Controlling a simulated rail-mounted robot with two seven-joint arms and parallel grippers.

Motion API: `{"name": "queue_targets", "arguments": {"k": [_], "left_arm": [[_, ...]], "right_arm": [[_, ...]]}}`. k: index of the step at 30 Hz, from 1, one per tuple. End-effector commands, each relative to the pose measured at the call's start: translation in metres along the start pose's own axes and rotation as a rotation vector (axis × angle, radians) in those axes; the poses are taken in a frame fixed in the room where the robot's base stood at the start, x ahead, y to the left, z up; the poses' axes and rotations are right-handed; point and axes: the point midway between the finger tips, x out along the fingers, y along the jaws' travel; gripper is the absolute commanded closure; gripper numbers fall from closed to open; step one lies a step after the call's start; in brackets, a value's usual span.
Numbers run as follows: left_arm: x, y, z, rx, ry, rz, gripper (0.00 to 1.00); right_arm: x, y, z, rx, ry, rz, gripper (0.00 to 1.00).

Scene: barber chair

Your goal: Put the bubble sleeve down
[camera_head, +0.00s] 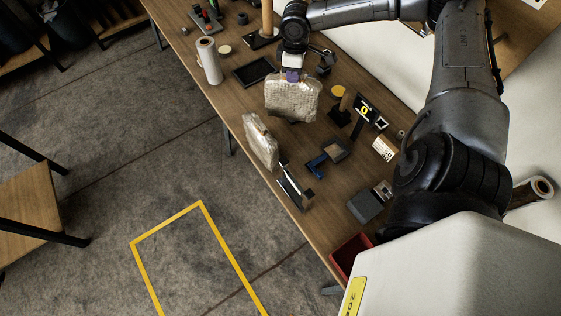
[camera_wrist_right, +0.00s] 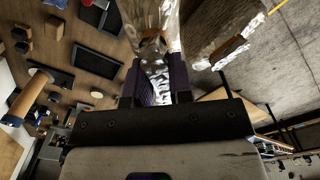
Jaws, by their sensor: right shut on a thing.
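My right gripper (camera_head: 292,77) is shut on the top edge of a pale, shiny bubble sleeve (camera_head: 293,99), which hangs upright below it over the table. I cannot tell whether its lower edge touches the tabletop. In the right wrist view the sleeve (camera_wrist_right: 150,18) shows between the purple-padded fingers (camera_wrist_right: 155,75), with a brown patch on it. A second similar sleeve (camera_head: 261,142) stands near the table's edge, apart from the held one; it also shows in the right wrist view (camera_wrist_right: 213,28). My left gripper is not in view.
The wooden table (camera_head: 222,103) bears a white roll (camera_head: 209,61), a dark flat tray (camera_head: 253,71), a blue-handled tool (camera_head: 318,164), a grey box (camera_head: 365,206) and a red bin (camera_head: 350,254). Small items crowd the right of the held sleeve.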

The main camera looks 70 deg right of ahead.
Motion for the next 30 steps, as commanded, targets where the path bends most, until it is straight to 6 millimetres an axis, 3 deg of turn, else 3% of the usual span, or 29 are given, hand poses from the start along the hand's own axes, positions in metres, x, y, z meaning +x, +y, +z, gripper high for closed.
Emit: {"name": "queue_targets", "arguments": {"k": [7,24,30], "left_arm": [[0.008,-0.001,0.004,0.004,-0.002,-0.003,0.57],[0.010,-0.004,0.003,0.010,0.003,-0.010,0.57],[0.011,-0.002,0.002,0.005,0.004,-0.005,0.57]], "right_arm": [[0.016,-0.001,-0.012,0.000,0.004,-0.004,1.00],[0.066,-0.004,-0.100,0.002,0.003,-0.003,1.00],[0.076,-0.003,-0.115,0.002,0.000,0.000,1.00]]}}
